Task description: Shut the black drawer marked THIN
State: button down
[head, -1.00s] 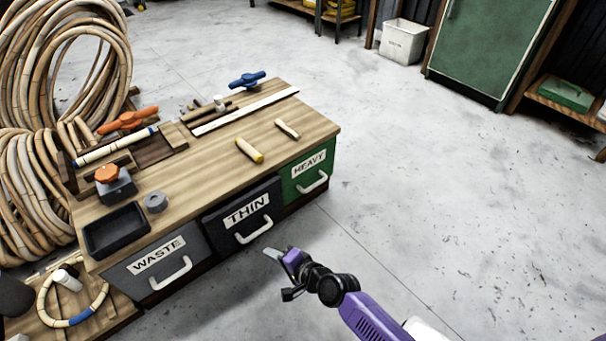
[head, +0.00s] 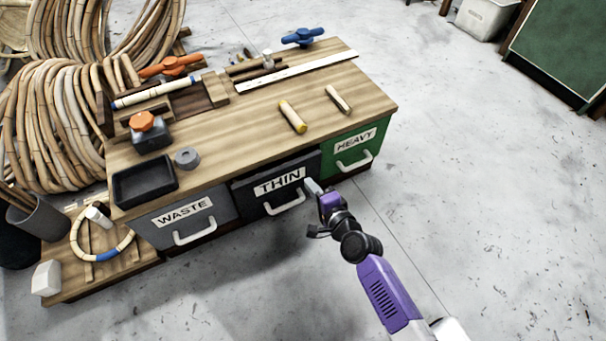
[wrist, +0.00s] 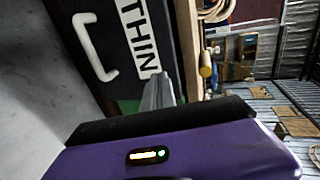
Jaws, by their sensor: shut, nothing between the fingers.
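The black THIN drawer (head: 249,200) is in the middle of the bench front, between the grey WASTE drawer (head: 157,231) and the green HEAVY drawer (head: 337,170). It has a white label and a pale handle (head: 286,206). Its front looks close to flush; I cannot tell exactly how far out it stands. My gripper (head: 313,187) is shut and empty, in front of the THIN drawer's right end, right of the handle. In the wrist view the shut fingers (wrist: 160,92) point toward the label's end, with the handle (wrist: 90,47) at the upper left. Contact cannot be told.
The wooden bench top (head: 240,135) carries a black tray (head: 145,185), clamps and short rattan pieces. A low wooden platform (head: 85,280) with a rattan ring is at the left. The floor (head: 480,200) in front and right is clear.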

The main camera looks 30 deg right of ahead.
aim_at(297, 164)
jog(key=shift+r+x, duration=0.2)
jog(key=shift+x, duration=0.7)
jog(key=shift+r+x, duration=0.15)
jog(key=shift+x, duration=0.8)
jog(key=shift+r+x, duration=0.2)
jog(key=shift+x, duration=0.7)
jog(key=shift+w, duration=0.2)
jog(key=w, duration=0.3)
jog(key=shift+b, duration=0.4)
jog(key=shift+w+a+r, duration=0.1)
jog(key=shift+w+r, duration=0.05)
jog(key=shift+w, duration=0.45)
